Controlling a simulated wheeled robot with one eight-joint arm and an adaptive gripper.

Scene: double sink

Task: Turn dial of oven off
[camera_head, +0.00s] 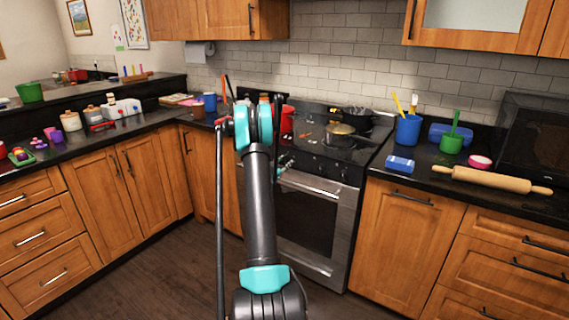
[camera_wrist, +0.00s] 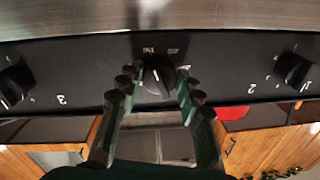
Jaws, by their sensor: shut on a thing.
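The oven (camera_head: 302,215) has a steel front and a black control panel and is set into the counter. In the wrist view the dark control panel (camera_wrist: 95,85) runs across the picture with black dials on it. The middle dial (camera_wrist: 156,83) is round with a pale mark and sits between the fingertips of my gripper (camera_wrist: 159,77). The fingers are shut on this dial, one on each side. In the head view my gripper (camera_head: 286,161) is at the panel's left part, partly hidden by my arm.
Other dials stand left (camera_wrist: 14,82) and right (camera_wrist: 292,70) of the held one. The oven handle (camera_head: 308,186) runs below the panel. A pan (camera_head: 341,134) is on the stovetop. A rolling pin (camera_head: 490,180) lies on the right counter. The floor (camera_head: 165,275) at front left is clear.

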